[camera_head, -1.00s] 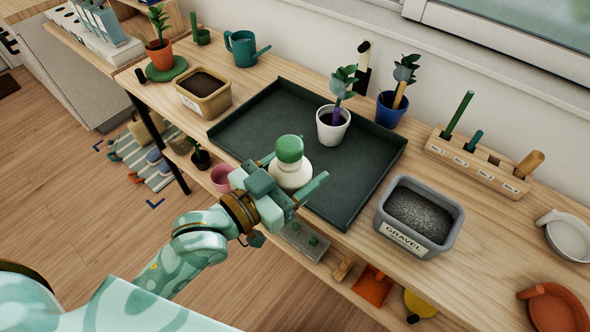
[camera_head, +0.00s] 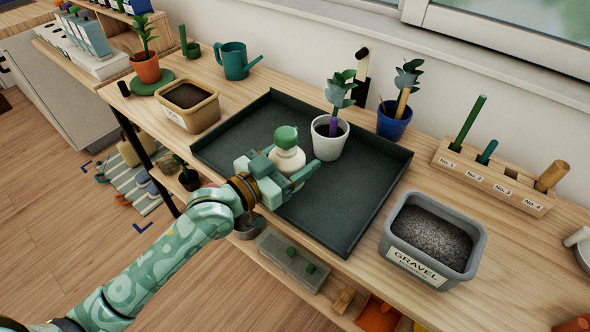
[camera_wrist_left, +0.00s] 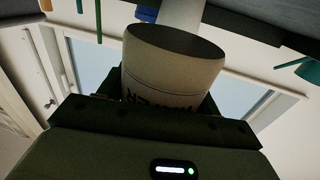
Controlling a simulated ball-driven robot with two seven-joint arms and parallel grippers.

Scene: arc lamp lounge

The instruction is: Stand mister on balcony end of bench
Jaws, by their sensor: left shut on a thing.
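The mister (camera_head: 287,153) is a cream bottle with a green top. In the head view it stands upright in my left gripper (camera_head: 293,176), which is shut on it over the front part of the dark tray (camera_head: 350,205). The left wrist view shows the cream body of the mister (camera_wrist_left: 170,68) close up between the jaws, with part of some dark lettering. I cannot tell whether its base touches the tray. The bench (camera_head: 330,262) is a long wooden top running across the head view. My right gripper is not in view.
A white pot with a plant (camera_head: 330,140) stands on the tray just behind the mister. A gravel tub (camera_head: 432,240) is at the tray's right, a tan soil tub (camera_head: 188,107) at its left. A teal watering can (camera_head: 235,62) and a terracotta pot (camera_head: 146,68) stand further left.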

